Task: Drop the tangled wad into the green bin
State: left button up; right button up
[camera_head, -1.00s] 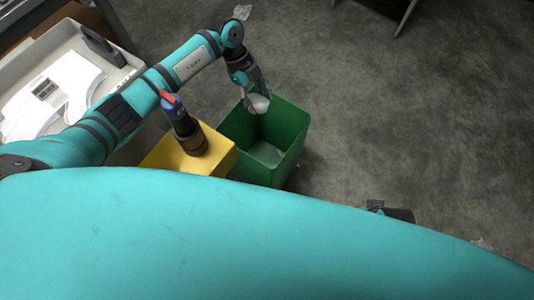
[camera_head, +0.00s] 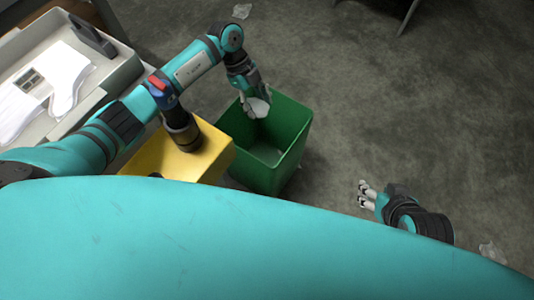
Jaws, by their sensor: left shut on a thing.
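The tangled wad (camera_head: 259,107) is a pale, crumpled bundle held in my left gripper (camera_head: 255,97).
A pale tray (camera_head: 120,75) with white gloves (camera_head: 68,80) is at upper left. Crumpled scraps lie on the floor at the top (camera_head: 242,11) and lower right (camera_head: 491,252).

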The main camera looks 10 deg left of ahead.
pick_arm(q)
jog(key=shift+f, duration=0.1)
jog(key=o, duration=0.8)
jog(key=shift+o, duration=0.2)
jog(key=shift+r+p, duration=0.5)
notch_tip(320, 180, up, 6)
jog(key=p, duration=0.7)
jog(key=shift+r, duration=0.15)
notch_tip(320, 180, up, 24)
jog(key=s+a+m+t+y+p, duration=0.1)
jog(key=m+y+p, duration=0.3)
jog(key=m, duration=1.3)
jog(key=a+m+t+y+p, duration=0.1)
jog(key=m+y+p, duration=0.2)
jog(key=m, duration=1.4)
jog(key=shift+s+a+f+t+y+p, duration=0.3)
jog(key=shift+s+a+y+p, duration=0.1)
jog(key=shift+y, duration=0.3)
